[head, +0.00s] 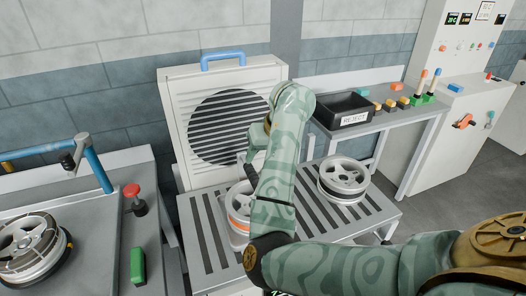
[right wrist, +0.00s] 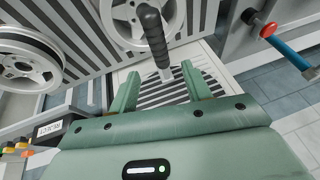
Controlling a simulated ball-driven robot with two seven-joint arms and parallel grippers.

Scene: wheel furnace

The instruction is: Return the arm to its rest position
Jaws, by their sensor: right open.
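My right arm reaches up across the middle of the head view, over the slatted rack (head: 310,222). Its gripper (head: 252,150) is partly hidden by the arm, in front of the white vented panel (head: 178,120). In the right wrist view the gripper (right wrist: 160,72) is open, its two green fingers apart. A lever with a black grip (right wrist: 152,35) shows between and beyond the fingers. I cannot tell whether they touch it; nothing is clamped. My left gripper is not in view.
One wheel (head: 343,175) lies on the rack's right; another (head: 236,218) is partly behind my arm. A third wheel (head: 28,246) sits on the left bench. A black REJECT bin (head: 342,108) and colored levers (head: 428,85) stand at right. A red knob (head: 132,190) rises at left.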

